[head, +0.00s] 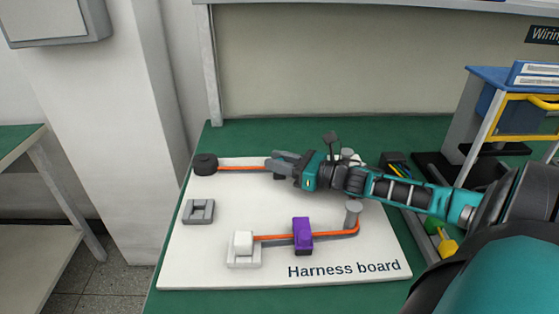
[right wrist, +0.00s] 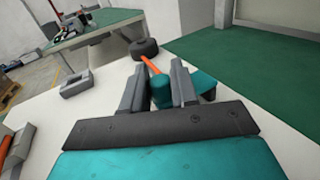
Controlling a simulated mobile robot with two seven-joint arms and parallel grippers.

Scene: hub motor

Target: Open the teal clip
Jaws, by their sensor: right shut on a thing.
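The teal clip (right wrist: 160,91) shows in the right wrist view, with a teal part held between my fingers and more teal showing past the right finger. The orange cable (right wrist: 152,65) runs up to it from the black round post (right wrist: 145,48). My right gripper (right wrist: 160,88) is shut on the clip. In the head view my right gripper (head: 279,163) is low over the far part of the white harness board (head: 210,262) and hides the clip. Whether the clip's lid is up or down is hard to tell. My left gripper is out of view.
A purple clip (head: 302,235) sits on the lower orange cable, between a white-topped grey block (head: 243,245) and a grey post (head: 352,213). An empty grey holder (head: 198,211) lies at the board's left. A blue cart (head: 500,110) stands at the back right.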

